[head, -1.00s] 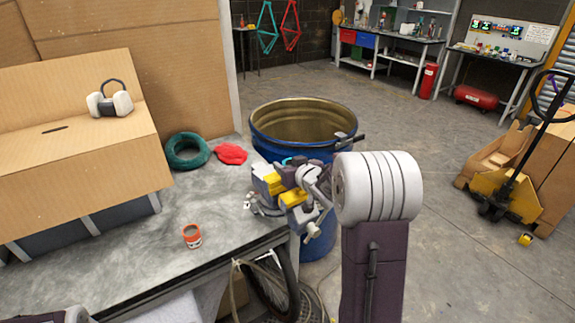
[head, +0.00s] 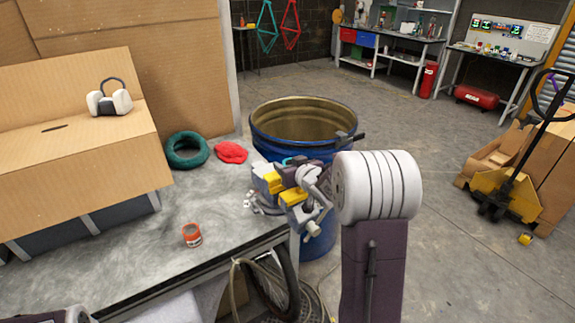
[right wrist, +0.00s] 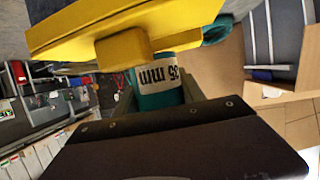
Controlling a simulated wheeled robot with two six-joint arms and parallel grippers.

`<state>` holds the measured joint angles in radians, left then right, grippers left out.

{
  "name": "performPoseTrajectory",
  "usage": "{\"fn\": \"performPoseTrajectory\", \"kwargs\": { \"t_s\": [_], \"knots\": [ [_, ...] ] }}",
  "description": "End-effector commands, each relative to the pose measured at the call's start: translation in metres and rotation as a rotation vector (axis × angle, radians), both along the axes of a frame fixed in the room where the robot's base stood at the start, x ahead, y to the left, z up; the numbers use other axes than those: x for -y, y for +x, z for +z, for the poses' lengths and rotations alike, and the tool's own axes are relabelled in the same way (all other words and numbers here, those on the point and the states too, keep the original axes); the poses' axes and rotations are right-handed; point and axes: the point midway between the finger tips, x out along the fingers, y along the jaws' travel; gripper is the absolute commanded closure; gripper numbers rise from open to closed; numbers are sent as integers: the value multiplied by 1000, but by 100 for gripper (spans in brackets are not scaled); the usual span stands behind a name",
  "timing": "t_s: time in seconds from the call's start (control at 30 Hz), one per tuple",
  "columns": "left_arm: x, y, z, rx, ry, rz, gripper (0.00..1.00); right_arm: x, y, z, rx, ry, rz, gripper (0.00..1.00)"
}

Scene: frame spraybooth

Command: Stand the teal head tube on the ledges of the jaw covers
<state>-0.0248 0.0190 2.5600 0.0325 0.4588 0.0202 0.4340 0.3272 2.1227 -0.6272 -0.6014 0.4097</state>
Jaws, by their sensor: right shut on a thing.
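The teal head tube (right wrist: 158,88) carries a white label reading "35 mm", upside down in the right wrist view. My right gripper (right wrist: 160,96) is shut on it, with a finger on each side. In the head view only a sliver of teal (head: 289,160) shows behind the gripper. The yellow jaw covers (head: 292,195) sit on the vise at the table corner, just below and in front of my gripper. In the right wrist view a yellow cover (right wrist: 125,30) overlaps the tube's far end, so I cannot tell whether they touch. My left gripper is out of view.
A blue drum (head: 302,125) stands behind the vise. The grey table (head: 130,255) holds an orange tin (head: 192,235), a green coil (head: 187,150), a red cloth (head: 231,152) and a cardboard box (head: 75,190) with ear defenders. The table's middle is mostly clear.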

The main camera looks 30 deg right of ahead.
Motion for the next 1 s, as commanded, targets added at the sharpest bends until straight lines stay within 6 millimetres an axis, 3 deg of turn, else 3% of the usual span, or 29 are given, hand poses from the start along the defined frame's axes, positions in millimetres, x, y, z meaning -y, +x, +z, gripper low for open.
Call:
{"fn": "performPoseTrajectory", "kwargs": {
  "t_s": [0.97,1.0],
  "knots": [
    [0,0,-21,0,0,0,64,0,0,-26,0,0,0,100],
    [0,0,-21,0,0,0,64,0,0,-26,0,0,0,50]
  ]
}}
